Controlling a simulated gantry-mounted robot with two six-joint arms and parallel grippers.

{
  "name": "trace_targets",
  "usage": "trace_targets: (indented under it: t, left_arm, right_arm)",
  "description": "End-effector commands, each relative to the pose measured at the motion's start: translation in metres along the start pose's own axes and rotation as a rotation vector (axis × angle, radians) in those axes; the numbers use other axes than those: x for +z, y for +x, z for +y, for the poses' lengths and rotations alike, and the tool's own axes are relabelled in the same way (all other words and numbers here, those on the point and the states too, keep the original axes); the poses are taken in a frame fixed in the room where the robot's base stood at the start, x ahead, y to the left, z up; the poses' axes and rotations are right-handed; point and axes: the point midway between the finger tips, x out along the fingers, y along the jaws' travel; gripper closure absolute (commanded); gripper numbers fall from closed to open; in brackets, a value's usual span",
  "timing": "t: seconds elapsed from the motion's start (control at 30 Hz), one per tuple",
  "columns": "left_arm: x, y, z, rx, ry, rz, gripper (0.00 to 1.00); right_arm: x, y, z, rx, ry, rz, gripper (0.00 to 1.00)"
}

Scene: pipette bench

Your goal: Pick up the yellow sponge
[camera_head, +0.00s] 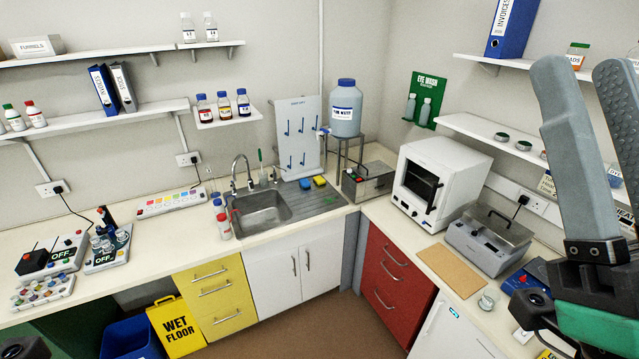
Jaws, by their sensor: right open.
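The yellow sponge (320,182) is small in the head view. It lies on the grey draining board right of the sink (262,211), near the back wall. A blue item (305,184) lies just left of it. My right gripper (583,78) is large in the foreground at the right edge, with two grey fingers spread apart and nothing between them. In the picture it is far to the right of the sponge and much closer to the camera.
A metal box (368,182) and a blue-capped water container (346,108) stand right of the sponge. The tap (240,172) rises behind the sink. A white oven (437,182) and a grey water bath (488,240) occupy the right counter. A tan board (451,270) lies there.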

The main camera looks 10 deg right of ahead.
Motion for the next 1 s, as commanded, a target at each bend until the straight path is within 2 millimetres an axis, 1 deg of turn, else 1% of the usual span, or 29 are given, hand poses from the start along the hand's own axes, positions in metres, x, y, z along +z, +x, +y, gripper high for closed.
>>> trace_targets:
  t: [0.4, 0.47, 0.6, 0.7, 0.9, 1.0]
  left_arm:
    - [0.0000, 0.0000, 0.0000, 0.000, 0.000, 0.000, 0.50]
    - [0.0000, 0.0000, 0.0000, 0.000, 0.000, 0.000, 0.41]
    - [0.0000, 0.0000, 0.0000, 0.000, 0.000, 0.000, 0.16]
    - [0.0000, 0.0000, 0.0000, 0.000, 0.000, 0.000, 0.00]
    - [0.0000, 0.0000, 0.0000, 0.000, -0.001, 0.000, 0.00]
    - [-0.0014, 0.0000, -0.0001, 0.000, -0.031, 0.006, 0.00]
  right_arm:
    - [0.0000, 0.0000, 0.0000, 0.000, 0.000, 0.000, 0.50]
    - [0.0000, 0.0000, 0.0000, 0.000, 0.000, 0.000, 0.50]
    - [0.0000, 0.0000, 0.0000, 0.000, 0.000, 0.000, 0.50]
    - [0.0000, 0.0000, 0.0000, 0.000, 0.000, 0.000, 0.50]
    - [0.0000, 0.0000, 0.0000, 0.000, 0.000, 0.000, 0.50]
    - [0.0000, 0.0000, 0.0000, 0.000, 0.000, 0.000, 0.50]
